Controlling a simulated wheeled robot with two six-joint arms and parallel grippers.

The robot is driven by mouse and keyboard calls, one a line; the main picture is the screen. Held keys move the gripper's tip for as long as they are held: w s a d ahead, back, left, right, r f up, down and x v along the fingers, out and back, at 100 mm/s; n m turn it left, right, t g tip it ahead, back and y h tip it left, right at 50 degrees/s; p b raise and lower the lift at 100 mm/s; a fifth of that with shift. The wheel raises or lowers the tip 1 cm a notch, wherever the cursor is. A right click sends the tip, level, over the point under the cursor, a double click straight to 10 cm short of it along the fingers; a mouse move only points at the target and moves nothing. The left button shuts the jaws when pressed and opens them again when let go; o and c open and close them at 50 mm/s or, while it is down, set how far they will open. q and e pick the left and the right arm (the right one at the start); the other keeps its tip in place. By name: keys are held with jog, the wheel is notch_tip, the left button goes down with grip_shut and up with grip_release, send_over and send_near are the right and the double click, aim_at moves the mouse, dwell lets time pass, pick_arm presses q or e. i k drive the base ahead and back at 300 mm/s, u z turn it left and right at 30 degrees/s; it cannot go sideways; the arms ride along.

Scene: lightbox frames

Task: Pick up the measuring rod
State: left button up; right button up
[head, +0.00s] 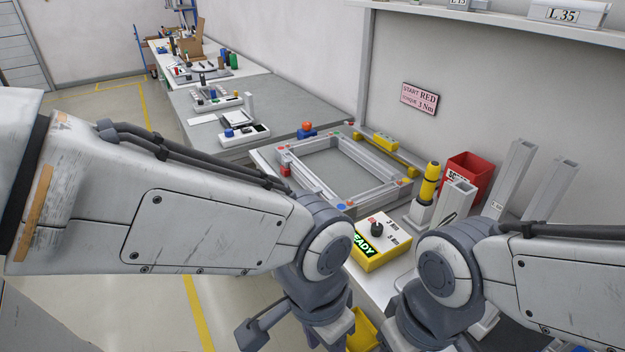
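A thin yellow rod (396,159) with dark ends lies behind the aluminium frame (345,203) on the bench, along its wall side. It may be the measuring rod, but I cannot tell for sure at this size. My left gripper (291,327) is low at the bottom centre, in front of the bench, partly cut off by the picture edge. My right gripper (432,335) is at the bottom right, mostly hidden by its arm and the picture edge. Both are well apart from the rod. The finger gaps do not show.
A yellow control box (378,247) with a dial and green READY sign stands at the bench front. A yellow-black tool (429,182), a red bin (466,172) and upright aluminium profiles (510,178) crowd the right. The frame's inside is clear.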

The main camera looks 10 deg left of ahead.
aim_at(388, 143)
jog(key=u, duration=0.75)
jog(key=i, duration=0.75)
jog(key=u, duration=0.65)
jog(key=i, duration=0.7)
jog(key=z, duration=0.7)
jog(key=i, duration=0.65)
jog(key=z, duration=0.6)
